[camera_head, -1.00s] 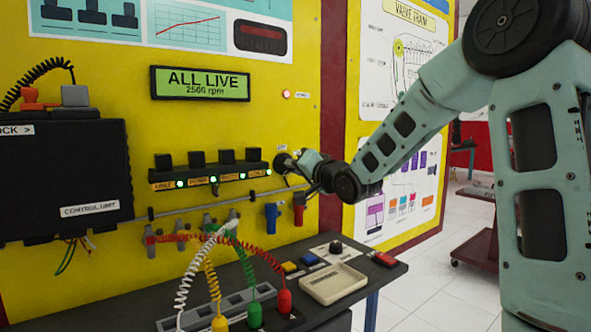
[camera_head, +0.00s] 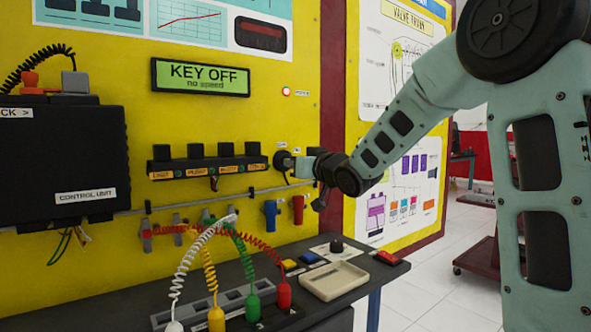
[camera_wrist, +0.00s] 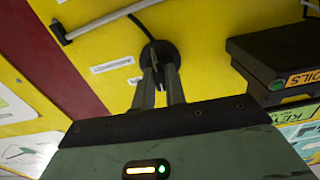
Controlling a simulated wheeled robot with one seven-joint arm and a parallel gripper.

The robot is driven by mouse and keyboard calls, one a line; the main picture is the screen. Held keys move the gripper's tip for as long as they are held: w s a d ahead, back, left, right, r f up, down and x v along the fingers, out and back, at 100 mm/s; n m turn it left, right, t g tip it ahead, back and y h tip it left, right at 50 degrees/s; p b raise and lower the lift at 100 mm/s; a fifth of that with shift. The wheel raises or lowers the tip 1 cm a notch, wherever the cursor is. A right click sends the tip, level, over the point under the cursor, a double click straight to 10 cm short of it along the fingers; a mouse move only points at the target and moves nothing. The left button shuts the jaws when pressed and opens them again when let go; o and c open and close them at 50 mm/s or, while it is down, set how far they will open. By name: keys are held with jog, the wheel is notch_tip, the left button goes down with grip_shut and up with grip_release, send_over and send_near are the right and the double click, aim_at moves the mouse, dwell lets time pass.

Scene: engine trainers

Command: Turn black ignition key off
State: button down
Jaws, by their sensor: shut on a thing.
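The black ignition key switch (camera_wrist: 158,54) is a round black part on the yellow panel, with a cable running up from it in the wrist view. It also shows in the head view (camera_head: 284,161), right of the row of modules. My gripper (camera_wrist: 157,68) is shut on the key at the switch; the key itself is mostly hidden between the fingers. In the head view my gripper (camera_head: 300,165) reaches the switch from the right. The display (camera_head: 200,77) reads "KEY OFF" and "no speed".
A row of black modules with orange labels (camera_head: 208,167) sits just left of the switch, their lamps dim. Blue (camera_head: 271,212) and red (camera_head: 298,208) parts hang below. The bench (camera_head: 385,272) holds a beige tray (camera_head: 333,281) and coiled coloured leads (camera_head: 240,260).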

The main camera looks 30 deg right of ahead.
jog(key=shift+n, duration=0.3)
jog(key=c, duration=1.4)
grip_release()
jog(key=shift+c, duration=0.2)
jog(key=s+p, duration=0.1)
jog(key=s, duration=1.6)
jog(key=shift+s+d, duration=0.2)
jog(key=shift+d, duration=0.1)
